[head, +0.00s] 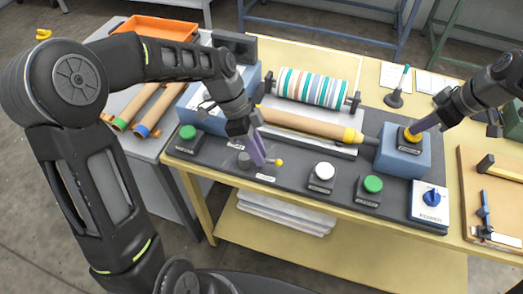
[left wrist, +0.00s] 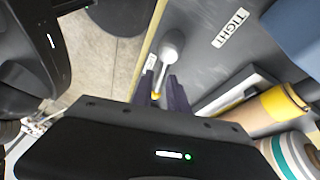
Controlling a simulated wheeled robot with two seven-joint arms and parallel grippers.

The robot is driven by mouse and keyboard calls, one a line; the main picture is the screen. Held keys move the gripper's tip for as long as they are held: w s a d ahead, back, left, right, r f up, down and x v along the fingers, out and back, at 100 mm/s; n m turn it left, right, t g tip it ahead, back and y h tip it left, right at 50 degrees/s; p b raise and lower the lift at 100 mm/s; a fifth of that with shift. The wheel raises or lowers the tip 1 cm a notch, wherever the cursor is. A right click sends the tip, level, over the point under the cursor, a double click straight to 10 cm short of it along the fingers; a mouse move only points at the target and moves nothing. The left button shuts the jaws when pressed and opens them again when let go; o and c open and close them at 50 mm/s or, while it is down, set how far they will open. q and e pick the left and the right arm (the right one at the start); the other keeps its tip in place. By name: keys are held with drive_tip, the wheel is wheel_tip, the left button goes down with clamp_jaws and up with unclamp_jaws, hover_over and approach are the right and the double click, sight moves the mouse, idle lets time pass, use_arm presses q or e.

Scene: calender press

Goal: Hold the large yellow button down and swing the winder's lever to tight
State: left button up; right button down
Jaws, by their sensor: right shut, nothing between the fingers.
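The winder's lever is a grey arm on a round pivot (head: 244,159), with a yellow knob (head: 280,162) pointing right. In the left wrist view the lever (left wrist: 171,45) runs down between my finger pads, its yellow tip (left wrist: 155,96) showing in the gap. My left gripper (head: 261,162) is open around it, with space visible beside the shaft. The TIGHT label (left wrist: 230,28) lies beyond the pivot, away from the knob. The large yellow button (head: 409,138) sits on a blue box (head: 404,160). My right gripper (head: 414,128) is shut and empty, fingertips at the button, partly hiding it.
A kraft roll (head: 310,125) and a striped roll (head: 318,87) lie behind the lever. Green buttons (head: 187,132), (head: 373,184), a white button (head: 324,170) and a blue POWER knob (head: 432,197) stand along the dark panel. A wooden board (head: 500,190) lies at right.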

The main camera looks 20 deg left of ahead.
use_arm(q)
clamp_jaws()
drive_tip(key=shift+s, duration=0.1)
idle(0.9)
